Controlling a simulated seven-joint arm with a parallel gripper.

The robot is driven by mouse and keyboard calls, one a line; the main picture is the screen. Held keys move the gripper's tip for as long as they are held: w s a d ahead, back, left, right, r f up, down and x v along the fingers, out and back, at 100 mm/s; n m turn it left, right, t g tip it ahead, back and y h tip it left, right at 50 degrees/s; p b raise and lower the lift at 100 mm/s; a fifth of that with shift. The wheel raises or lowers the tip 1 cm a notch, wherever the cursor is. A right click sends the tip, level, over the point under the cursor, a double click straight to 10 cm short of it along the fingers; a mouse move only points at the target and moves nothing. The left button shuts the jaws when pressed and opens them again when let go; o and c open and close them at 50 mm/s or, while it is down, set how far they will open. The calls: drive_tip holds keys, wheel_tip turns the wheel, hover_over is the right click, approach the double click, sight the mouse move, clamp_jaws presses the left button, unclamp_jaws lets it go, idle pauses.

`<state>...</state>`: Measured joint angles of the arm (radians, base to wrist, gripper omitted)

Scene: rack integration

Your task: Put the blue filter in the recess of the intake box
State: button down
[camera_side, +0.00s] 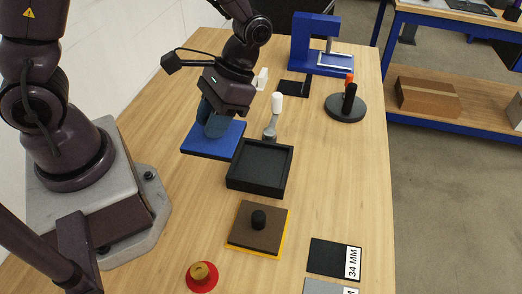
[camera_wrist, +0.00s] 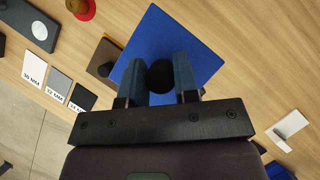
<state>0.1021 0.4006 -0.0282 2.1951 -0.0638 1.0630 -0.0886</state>
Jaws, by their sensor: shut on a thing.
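The blue filter (camera_side: 208,142) is a flat square plate with a round black knob (camera_wrist: 160,76). My gripper (camera_side: 211,122) is shut on the knob, with one finger on each side of it in the wrist view (camera_wrist: 160,78). The intake box (camera_side: 231,181) is a black square tray with a raised rim, and its recess looks empty. The filter is left of and behind the box in the side view, outside the recess. The gap between the filter and the table is hard to judge. The box is not clearly visible in the wrist view.
A clamp with a white tip (camera_side: 277,103) stands at the box's back edge. A brown plate with a black knob (camera_side: 250,238) lies in front. A red disc (camera_side: 205,283), a 34 MM card (camera_side: 328,257), a round black stand (camera_side: 345,114) and a blue frame (camera_side: 302,44) stand around.

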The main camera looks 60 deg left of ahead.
sight(234, 129)
drive_tip(key=w, duration=0.1)
drive_tip(key=w+f, duration=0.1)
drive_tip(key=w, duration=0.1)
drive_tip(key=w+f, duration=0.1)
drive_tip(key=shift+w+d+f, duration=0.1)
drive_tip(key=shift+w+d, duration=0.1)
drive_tip(key=shift+d, duration=0.2)
drive_tip(key=w+f, duration=0.4)
drive_tip(key=f, duration=0.1)
drive_tip(key=shift+w+d+f, duration=0.1)
drive_tip(key=shift+w+d, duration=0.05)
drive_tip(key=shift+d, duration=0.2)
drive_tip(key=shift+w+f, duration=0.15)
drive_tip(key=shift+f, duration=0.75)
drive_tip(key=shift+w+f, duration=0.1)
drive_tip(key=shift+f, duration=0.75)
drive_tip(key=shift+f, duration=0.15)
drive_tip(key=c, duration=0.9)
unclamp_jaws()
drive_tip(key=shift+o, duration=0.2)
